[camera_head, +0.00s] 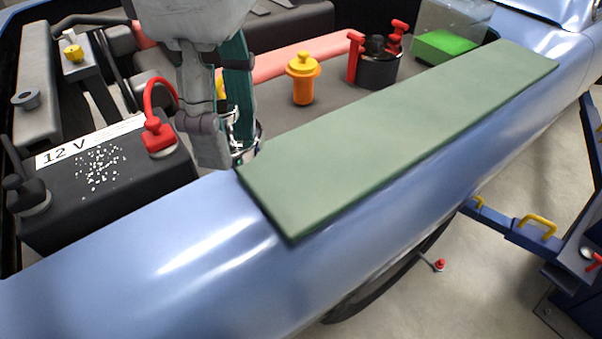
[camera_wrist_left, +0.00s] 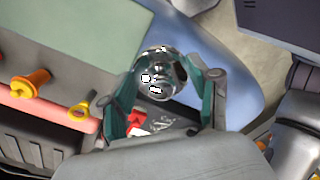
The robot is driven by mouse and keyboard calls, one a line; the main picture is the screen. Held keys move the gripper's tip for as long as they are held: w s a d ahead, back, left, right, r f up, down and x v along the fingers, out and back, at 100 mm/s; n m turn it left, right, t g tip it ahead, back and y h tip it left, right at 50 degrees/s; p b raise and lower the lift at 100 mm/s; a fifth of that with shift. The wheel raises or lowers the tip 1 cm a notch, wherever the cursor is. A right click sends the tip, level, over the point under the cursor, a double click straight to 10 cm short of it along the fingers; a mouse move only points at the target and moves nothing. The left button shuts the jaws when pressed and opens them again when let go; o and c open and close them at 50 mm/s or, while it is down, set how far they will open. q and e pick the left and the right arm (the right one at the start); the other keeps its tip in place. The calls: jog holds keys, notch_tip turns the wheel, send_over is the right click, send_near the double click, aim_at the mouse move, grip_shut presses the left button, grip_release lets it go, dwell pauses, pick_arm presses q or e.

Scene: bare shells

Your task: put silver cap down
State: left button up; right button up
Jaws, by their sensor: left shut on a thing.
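The silver cap (camera_wrist_left: 160,73) is a shiny round metal piece in the left wrist view. My left gripper (camera_wrist_left: 166,80) is shut on it, with a teal-lined finger on each side. In the head view my left gripper (camera_head: 226,142) hangs down near the left corner of the green mat, and only parts of the cap (camera_head: 238,150) show behind the grey finger. The green mat (camera_head: 400,130) lies on the blue fender and looks bare. The cap looks beside the mat's near left end; its height cannot be told. My right gripper is not in view.
A black 12 V battery (camera_head: 130,190) with a red terminal clamp (camera_head: 158,137) stands left of the gripper. An orange-yellow cap (camera_head: 303,82), a black holder with red-handled things (camera_head: 378,68) and a clear box with a green base (camera_head: 446,46) stand behind the mat.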

aim_at(233, 142)
pick_arm(q)
notch_tip(233, 142, down, 3)
jog(key=shift+r+b, duration=0.2)
jog(key=shift+b, duration=0.65)
jog(key=shift+w+f, duration=0.15)
jog(key=shift+f, duration=0.15)
jog(key=w+d+f+p, duration=0.1)
jog(key=w+d+f, duration=0.1)
jog(key=w, duration=0.1)
jog(key=w+d+f+p, duration=0.2)
jog(key=w, duration=0.1)
jog(key=w+d+f+p, duration=0.1)
jog(key=w+d+f, duration=0.1)
jog(key=w, duration=0.1)
jog(key=shift+w+d+f+p, duration=0.1)
jog(key=shift+w+f+p, duration=0.15)
jog(key=shift+w+p, duration=0.1)
jog(key=shift+w+f, duration=0.1)
jog(key=shift+f, duration=0.15)
notch_tip(233, 142, down, 3)
jog(key=shift+f+p, duration=0.1)
jog(key=shift+p, duration=0.85)
jog(key=shift+f, duration=0.35)
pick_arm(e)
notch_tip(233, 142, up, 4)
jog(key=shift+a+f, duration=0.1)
